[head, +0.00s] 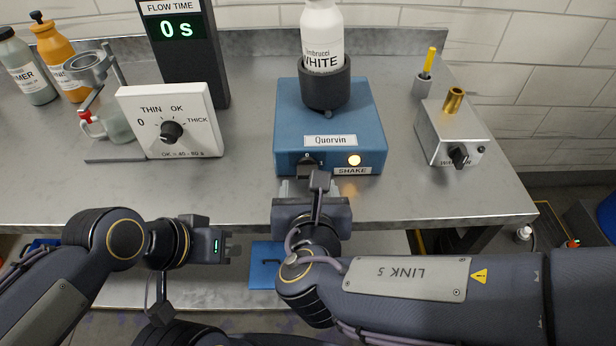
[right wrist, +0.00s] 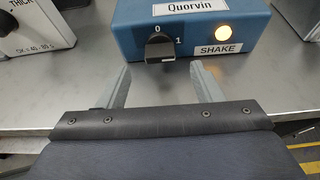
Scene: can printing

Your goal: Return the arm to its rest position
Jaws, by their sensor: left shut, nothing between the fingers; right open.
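My right gripper (head: 300,185) is at the front edge of the bench, just in front of the blue Quorvin shaker (head: 330,110). In the right wrist view its two fingers (right wrist: 160,85) are spread apart with nothing between them. The shaker's black knob (right wrist: 159,47) is ahead of the fingers and apart from them, between the 0 and 1 marks. The lamp (right wrist: 223,33) above the SHAKE label glows. A white bottle (head: 322,35) stands in the shaker's dark holder. My left gripper (head: 232,246) is shut and empty, in front of the bench at the left.
The dial box (head: 195,105) and a FLOW TIME display reading 0 s (head: 180,30) stand left of the shaker. A grey box with a brass cup (head: 450,135) stands to the right. Bottles (head: 55,55) are at the far left. The bench front (head: 130,190) is clear.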

